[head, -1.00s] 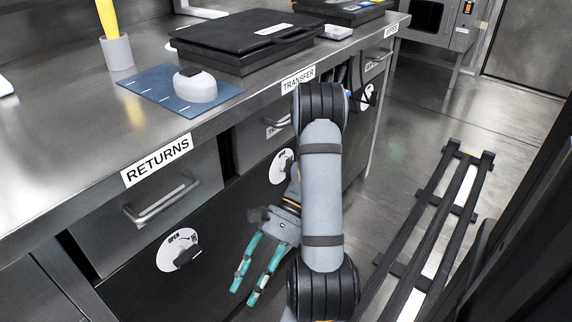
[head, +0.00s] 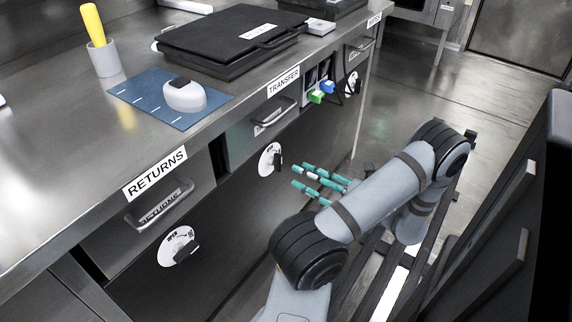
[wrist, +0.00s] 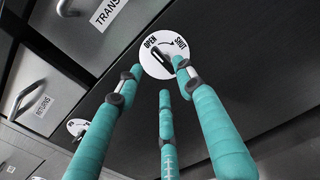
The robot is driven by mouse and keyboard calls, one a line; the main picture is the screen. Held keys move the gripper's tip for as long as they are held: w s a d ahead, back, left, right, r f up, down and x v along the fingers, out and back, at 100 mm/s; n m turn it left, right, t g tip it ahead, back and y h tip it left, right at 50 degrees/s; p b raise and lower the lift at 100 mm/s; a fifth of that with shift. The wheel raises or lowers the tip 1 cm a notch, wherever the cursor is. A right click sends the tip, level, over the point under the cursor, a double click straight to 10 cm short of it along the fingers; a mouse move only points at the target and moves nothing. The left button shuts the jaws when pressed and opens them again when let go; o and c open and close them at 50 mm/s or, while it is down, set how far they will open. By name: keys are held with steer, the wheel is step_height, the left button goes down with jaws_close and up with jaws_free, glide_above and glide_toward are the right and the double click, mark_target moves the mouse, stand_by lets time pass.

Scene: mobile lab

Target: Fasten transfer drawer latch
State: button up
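The transfer drawer latch is a round white dial (wrist: 151,66) with a black knob (wrist: 159,54), marked OPEN and SHUT. In the wrist view the knob slants with its upper end toward OPEN. The latch also shows in the head view (head: 265,160), below the transfer drawer (head: 244,137). My gripper (wrist: 158,77) has three teal fingers, spread apart with nothing between them. They point at the dial, and the right fingertip overlaps its lower right edge. I cannot tell whether it touches. In the head view my gripper (head: 306,176) is right of the latch, apart from it.
The returns drawer (head: 195,204) and its latch dial (head: 172,247) are to the left. Green and blue items (head: 321,92) stick out right of the transfer drawer. The bench (head: 50,165) overhangs above. A dark slatted rack is at the right.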

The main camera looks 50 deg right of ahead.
mark_target(280, 164)
steer(key=w+b, duration=0.1)
steer(key=w, duration=0.6)
steer(key=shift+w+b, duration=0.2)
steer(key=shift+b, duration=0.2)
steer(key=shift+a, duration=0.1)
steer(key=shift+c, duration=1.1)
steer(key=c, duration=0.7)
jaws_close()
